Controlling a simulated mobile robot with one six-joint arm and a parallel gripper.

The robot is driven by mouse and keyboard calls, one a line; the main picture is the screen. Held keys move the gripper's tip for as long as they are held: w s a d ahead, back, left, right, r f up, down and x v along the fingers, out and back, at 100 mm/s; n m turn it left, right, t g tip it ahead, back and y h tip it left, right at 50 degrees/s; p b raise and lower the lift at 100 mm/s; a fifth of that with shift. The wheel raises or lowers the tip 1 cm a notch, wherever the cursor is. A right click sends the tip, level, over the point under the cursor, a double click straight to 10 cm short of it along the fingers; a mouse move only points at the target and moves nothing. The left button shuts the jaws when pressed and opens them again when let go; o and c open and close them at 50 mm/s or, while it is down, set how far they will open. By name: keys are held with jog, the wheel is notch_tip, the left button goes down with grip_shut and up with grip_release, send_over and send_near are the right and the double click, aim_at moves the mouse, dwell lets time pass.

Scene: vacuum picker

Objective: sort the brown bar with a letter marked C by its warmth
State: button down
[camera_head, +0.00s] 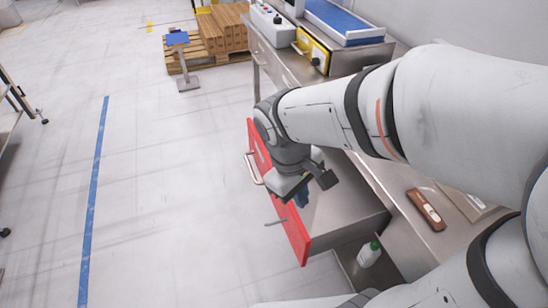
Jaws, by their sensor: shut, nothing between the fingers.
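A brown bar (427,209) with a pale marking lies on the steel worktop at the right. Its letter is too small to read. My gripper (303,186) is over the open drawer with the red front (300,236), left of the bar and well apart from it. The gripper is shut and holds nothing that I can see. My arm crosses the upper right of the view and hides part of the worktop and drawer.
A white bottle with a green cap (369,254) stands in a lower compartment. A control box (273,24) and a blue-topped unit (345,18) sit on the far counter.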

jog(key=a+f+n+t+h+b, duration=0.3)
jog(key=a+f+n+h+b, duration=0.25)
jog(key=a+f+n, duration=0.75)
jog(key=shift+h, duration=0.35)
jog(key=x, duration=0.3)
jog(key=d+r+b+x, duration=0.1)
jog(key=x, duration=0.6)
jog(key=shift+s+d+r, duration=0.2)
jog(key=shift+d, duration=0.2)
jog(key=shift+w+d, duration=0.15)
jog(key=shift+d, duration=0.35)
